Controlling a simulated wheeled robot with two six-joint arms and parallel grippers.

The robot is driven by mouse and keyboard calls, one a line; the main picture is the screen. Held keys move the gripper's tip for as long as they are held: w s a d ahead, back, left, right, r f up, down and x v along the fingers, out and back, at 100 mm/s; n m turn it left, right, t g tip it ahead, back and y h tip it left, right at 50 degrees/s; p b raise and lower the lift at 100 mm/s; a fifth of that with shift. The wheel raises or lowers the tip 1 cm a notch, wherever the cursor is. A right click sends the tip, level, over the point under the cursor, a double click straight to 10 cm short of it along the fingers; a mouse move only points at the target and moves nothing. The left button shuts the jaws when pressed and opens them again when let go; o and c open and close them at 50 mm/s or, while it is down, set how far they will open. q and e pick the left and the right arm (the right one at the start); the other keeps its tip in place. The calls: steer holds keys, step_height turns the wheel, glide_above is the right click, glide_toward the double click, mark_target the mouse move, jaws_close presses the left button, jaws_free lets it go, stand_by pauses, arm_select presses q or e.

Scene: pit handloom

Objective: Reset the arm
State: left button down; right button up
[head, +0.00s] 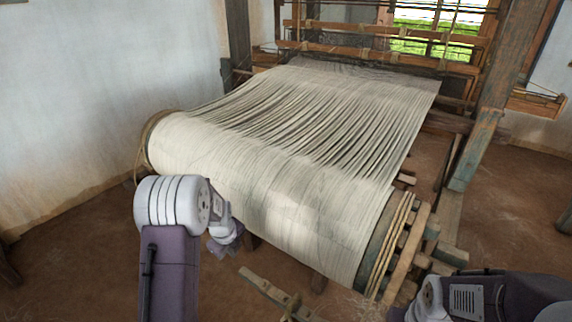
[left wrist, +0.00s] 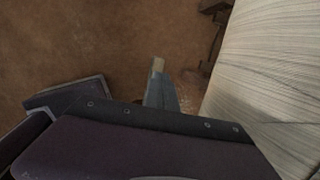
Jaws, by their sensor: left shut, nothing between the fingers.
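My left arm rises from the bottom in the head view, its white joint in front of the near left part of the warp beam. My left gripper (head: 226,240) is small and partly hidden behind that joint. It is shut and empty, low beside the front of the cloth-wrapped beam (head: 265,195); contact cannot be told. In the left wrist view, purple parts of my own gripper fill the bottom, and the pale warp (left wrist: 270,70) runs along the right side. My right arm shows at the lower right of the head view; its gripper is not in view.
The loom's pale warp sheet (head: 330,110) stretches back to a wooden frame (head: 380,55). A thick wooden post (head: 500,95) stands at the right. Wooden bars (head: 275,295) lie low in front of the beam. Bare earthen floor (head: 80,265) is open at the left, below a white wall (head: 100,90).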

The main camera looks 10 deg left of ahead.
arm_select(q)
steer(key=s+d+r+t+p, duration=0.1)
steer(key=s+d+r+p, duration=0.15)
steer(key=d+r, duration=0.35)
steer(key=s+d+r+p, duration=0.1)
steer(key=d+r+p, duration=0.2)
steer(key=r, duration=0.5)
steer(key=s+d+n+g+h+p, duration=0.1)
steer(key=s+d+n+g, duration=0.2)
steer(key=s+n, duration=1.2)
steer(key=f+n, duration=0.1)
steer(key=n, duration=0.7)
steer(key=shift+s, duration=0.4)
